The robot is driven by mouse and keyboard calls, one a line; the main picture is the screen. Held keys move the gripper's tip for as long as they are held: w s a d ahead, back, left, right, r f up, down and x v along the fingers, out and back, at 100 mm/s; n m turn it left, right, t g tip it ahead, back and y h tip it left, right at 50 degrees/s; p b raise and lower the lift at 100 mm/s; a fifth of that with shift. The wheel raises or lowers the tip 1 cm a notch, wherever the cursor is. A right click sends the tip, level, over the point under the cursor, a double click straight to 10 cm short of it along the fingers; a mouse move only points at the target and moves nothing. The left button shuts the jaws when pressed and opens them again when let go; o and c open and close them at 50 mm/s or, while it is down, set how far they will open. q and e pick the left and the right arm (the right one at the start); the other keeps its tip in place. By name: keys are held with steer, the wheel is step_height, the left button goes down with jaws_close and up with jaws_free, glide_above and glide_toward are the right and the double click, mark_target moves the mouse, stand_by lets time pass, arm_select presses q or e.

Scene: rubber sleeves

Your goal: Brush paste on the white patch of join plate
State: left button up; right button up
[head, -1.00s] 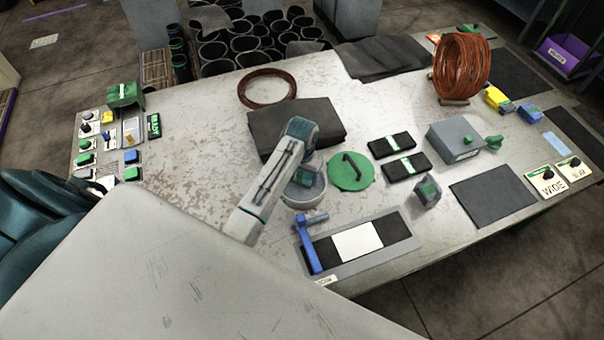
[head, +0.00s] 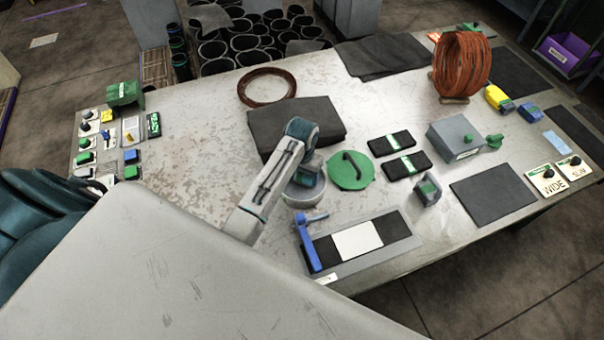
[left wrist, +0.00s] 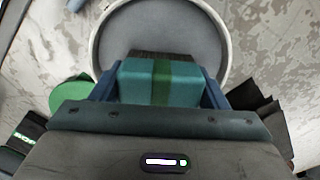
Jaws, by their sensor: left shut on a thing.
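The join plate (head: 385,262) lies near the table's front edge with a black strip on it. The white patch (head: 358,241) is bare in the middle of that strip, and a blue clamp lever (head: 308,245) stands at its left end. My left gripper (head: 309,178) is over the round grey paste pot (head: 303,197), left of and behind the plate. In the left wrist view it is shut on the brush (left wrist: 160,80), a teal block with a green stripe. The dark bristles point at the pot (left wrist: 160,20); whether they touch paste is unclear. My right gripper is out of view.
A green lid (head: 351,171) lies right of the pot. Black strap bundles (head: 407,165), a small grey block (head: 427,190) and a grey box (head: 456,137) stand farther right. Dark folded sheets (head: 270,125) lie behind the pot. The table's left part is mostly clear.

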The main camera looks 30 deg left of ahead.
arm_select(q)
steer(key=shift+s+f, duration=0.1)
steer(key=shift+f, duration=0.05)
stand_by(1.2)
steer(key=shift+r, duration=3.55)
